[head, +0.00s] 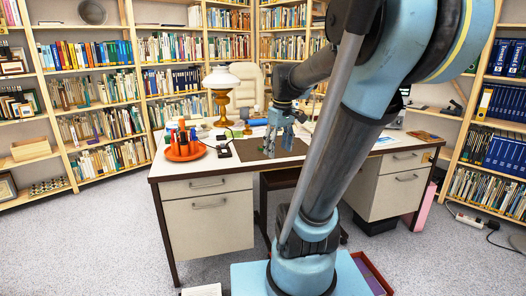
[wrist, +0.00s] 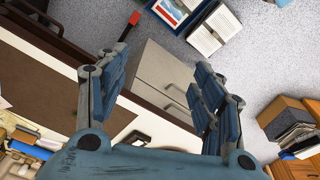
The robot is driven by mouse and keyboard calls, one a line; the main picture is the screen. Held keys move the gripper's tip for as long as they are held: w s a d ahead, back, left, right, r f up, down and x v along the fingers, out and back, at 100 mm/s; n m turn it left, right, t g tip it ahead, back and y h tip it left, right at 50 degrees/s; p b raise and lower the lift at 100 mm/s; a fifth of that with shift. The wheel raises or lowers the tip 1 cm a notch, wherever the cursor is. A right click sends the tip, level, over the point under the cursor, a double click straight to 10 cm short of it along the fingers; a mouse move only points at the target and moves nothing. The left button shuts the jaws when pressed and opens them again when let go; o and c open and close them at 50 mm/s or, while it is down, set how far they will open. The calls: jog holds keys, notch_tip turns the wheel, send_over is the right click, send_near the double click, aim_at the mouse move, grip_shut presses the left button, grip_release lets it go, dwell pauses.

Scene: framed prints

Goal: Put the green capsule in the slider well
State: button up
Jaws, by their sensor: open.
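My gripper (head: 269,147) hangs over the brown desk mat (head: 240,152) in the head view. In the wrist view its two blue fingers stand wide apart, with nothing between them; my gripper (wrist: 160,85) is open and empty. I cannot make out the green capsule for certain in either view. I cannot identify the slider well in either view. The mat also shows at the left of the wrist view (wrist: 45,85).
An orange tray (head: 171,155) with upright dark and orange items stands at the desk's left end. A brass lamp with a white shade (head: 221,77) stands behind it. A black device (head: 224,151) lies left of the mat. Bookshelves (head: 95,93) line the walls.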

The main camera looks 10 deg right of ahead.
jog(key=w+r+n, duration=0.3)
jog(key=w+r, duration=0.1)
jog(key=w, duration=0.6)
jog(key=n+g+y, duration=0.1)
jog(key=n+g, duration=0.1)
jog(key=n, duration=0.7)
send_over(262, 145)
jog(key=f, duration=0.8)
jog(key=d+f, duration=0.1)
jog(key=f, duration=0.3)
jog(key=shift+f, duration=0.25)
jog(key=shift+s+a+f, duration=0.1)
jog(key=shift+a+f, duration=0.05)
jog(key=shift+f, duration=1.2)
jog(key=shift+s+a+f, duration=0.1)
jog(key=shift+a+f, duration=0.05)
jog(key=shift+f, duration=1.15)
jog(key=c, duration=1.2)
jog(key=shift+r, duration=0.15)
jog(key=shift+c, duration=0.2)
